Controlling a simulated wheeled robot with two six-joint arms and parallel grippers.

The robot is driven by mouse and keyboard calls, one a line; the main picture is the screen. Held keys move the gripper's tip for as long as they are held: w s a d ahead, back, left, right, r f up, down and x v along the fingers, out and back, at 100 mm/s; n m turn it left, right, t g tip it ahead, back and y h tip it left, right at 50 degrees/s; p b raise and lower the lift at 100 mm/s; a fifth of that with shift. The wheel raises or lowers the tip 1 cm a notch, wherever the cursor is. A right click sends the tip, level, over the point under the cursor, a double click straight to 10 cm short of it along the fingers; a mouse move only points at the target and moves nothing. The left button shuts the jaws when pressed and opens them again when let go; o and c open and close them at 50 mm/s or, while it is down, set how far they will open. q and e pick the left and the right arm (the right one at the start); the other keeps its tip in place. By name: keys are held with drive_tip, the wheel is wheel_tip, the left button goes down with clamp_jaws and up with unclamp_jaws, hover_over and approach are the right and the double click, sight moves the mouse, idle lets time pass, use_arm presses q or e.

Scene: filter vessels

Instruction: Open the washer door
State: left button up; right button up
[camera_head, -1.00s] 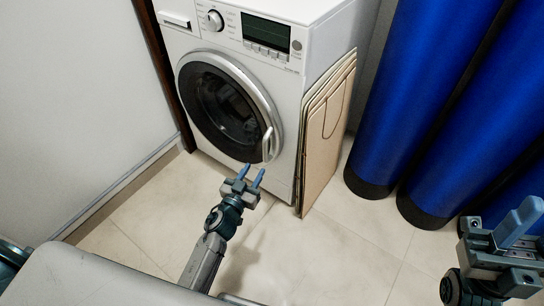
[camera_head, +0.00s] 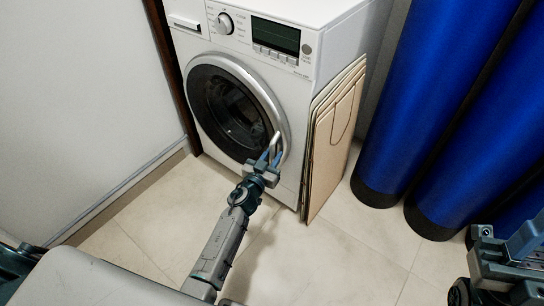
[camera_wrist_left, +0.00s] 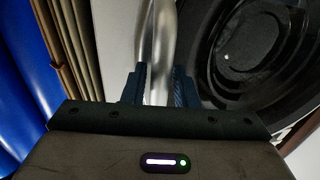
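The white washer (camera_head: 300,85) stands against the back with its round, dark-glass door (camera_head: 228,108) closed. A silver handle (camera_head: 275,142) sits at the lower right of the door's rim. My left gripper (camera_head: 271,157) is at the handle, with its blue fingers open on either side of it. In the left wrist view, the handle (camera_wrist_left: 150,45) runs down between the two fingertips (camera_wrist_left: 160,85); whether they touch it I cannot tell. My right gripper (camera_head: 520,250) is at the lower right edge, partly cut off, and its opening is not clear.
Folded cardboard sheets (camera_head: 332,135) lean against the washer's right side, close to my left gripper. Tall blue cylinders (camera_head: 425,95) stand on the right. A wall (camera_head: 75,120) closes the left side. The tiled floor (camera_head: 330,255) in front is clear.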

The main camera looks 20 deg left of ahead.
use_arm(q)
clamp_jaws()
drive_tip(key=shift+s, duration=0.1)
